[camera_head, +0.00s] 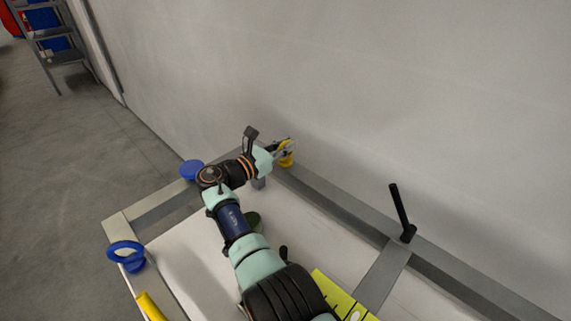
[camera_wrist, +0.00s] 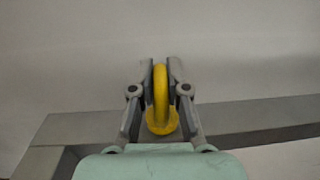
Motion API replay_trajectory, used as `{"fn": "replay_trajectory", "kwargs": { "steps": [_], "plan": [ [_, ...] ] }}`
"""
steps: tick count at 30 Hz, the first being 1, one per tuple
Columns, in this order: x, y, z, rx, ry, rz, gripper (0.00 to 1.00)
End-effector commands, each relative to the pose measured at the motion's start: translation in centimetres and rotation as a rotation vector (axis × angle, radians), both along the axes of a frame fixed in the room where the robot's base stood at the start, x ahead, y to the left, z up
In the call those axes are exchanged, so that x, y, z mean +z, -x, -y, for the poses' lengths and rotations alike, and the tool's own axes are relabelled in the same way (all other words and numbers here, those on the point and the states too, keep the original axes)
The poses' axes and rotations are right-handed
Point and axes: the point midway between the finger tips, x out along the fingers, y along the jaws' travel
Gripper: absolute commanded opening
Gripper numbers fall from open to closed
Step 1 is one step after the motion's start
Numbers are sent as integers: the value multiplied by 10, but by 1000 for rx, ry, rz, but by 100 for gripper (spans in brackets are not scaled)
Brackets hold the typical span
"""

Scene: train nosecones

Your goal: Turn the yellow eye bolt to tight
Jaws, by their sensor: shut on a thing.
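The yellow eye bolt (camera_wrist: 160,95) stands upright in the middle of the wrist view, its ring seen nearly edge-on. My gripper (camera_wrist: 160,78) has one finger on each side of the ring and is shut on it. The bolt's round base shows between the fingers, above the grey frame bar. In the head view the yellow eye bolt (camera_head: 286,158) is at the far end of my arm, partly covered by my gripper (camera_head: 284,149). Its thread is hidden.
A blue eye bolt (camera_head: 126,255) is at the frame's left corner, and another blue piece (camera_head: 191,170) is further back. A black handle (camera_head: 402,213) stands up from the grey frame (camera_head: 340,207) at the right. A grey wall rises close behind the frame.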

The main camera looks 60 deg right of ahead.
Motion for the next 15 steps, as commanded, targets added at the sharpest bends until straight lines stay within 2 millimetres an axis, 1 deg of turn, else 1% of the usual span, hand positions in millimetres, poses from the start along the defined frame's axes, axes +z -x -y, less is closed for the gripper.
{"fn": "replay_trajectory", "kwargs": {
  "steps": [1,7,14,15],
  "plan": [
    [-10,0,0,-9,-6,1,0],
    [-4,1,-1,-28,-9,-1,0],
    [-4,1,-1,-28,-9,-2,0],
    [-3,1,-1,-28,-9,-2,19]
  ]
}}
